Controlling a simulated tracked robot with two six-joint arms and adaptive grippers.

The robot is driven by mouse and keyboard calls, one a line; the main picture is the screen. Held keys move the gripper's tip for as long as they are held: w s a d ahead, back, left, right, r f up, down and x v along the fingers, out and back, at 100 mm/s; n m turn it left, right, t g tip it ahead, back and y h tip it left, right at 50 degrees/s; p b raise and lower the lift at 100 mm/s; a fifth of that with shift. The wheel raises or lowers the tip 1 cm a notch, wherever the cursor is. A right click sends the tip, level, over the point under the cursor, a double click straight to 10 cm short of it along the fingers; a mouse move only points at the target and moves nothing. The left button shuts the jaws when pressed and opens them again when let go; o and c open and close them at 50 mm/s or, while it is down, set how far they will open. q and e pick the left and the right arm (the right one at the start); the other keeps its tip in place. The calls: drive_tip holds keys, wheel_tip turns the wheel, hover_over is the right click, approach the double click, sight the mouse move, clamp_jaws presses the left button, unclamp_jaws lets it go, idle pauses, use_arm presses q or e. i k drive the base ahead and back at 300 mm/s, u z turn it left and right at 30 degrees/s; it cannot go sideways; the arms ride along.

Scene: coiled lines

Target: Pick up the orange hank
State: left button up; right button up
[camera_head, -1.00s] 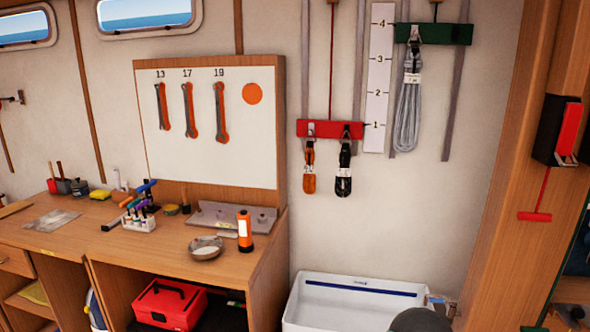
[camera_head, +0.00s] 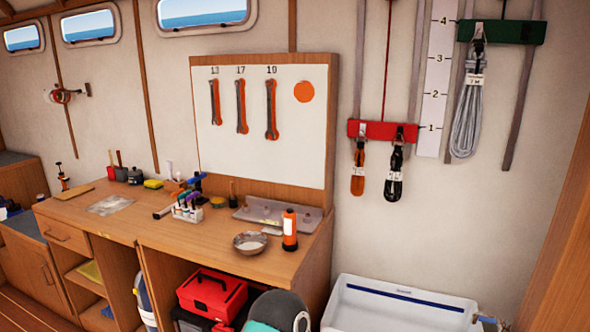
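The orange hank (camera_head: 358,172) hangs from a hook on the red rail (camera_head: 375,131) on the wall, right of the tool board. It hangs straight down with a pale label around it. A black hank (camera_head: 394,178) with a white label hangs beside it on the same rail, to the right. A grey hank (camera_head: 467,118) hangs from the green rail (camera_head: 505,31), higher and further right. Neither of my grippers shows in the head view, and nothing touches the orange hank.
A workbench (camera_head: 130,225) stands left of the hanks, carrying a metal bowl (camera_head: 250,243) and an orange-black flashlight (camera_head: 289,229). A white bin (camera_head: 400,305) stands below the hanks. A red toolbox (camera_head: 212,294) is under the bench. The wall between hanks and bin is clear.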

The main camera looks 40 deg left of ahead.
sight(358, 171)
drive_tip(key=u, duration=0.3)
drive_tip(key=i, duration=1.05)
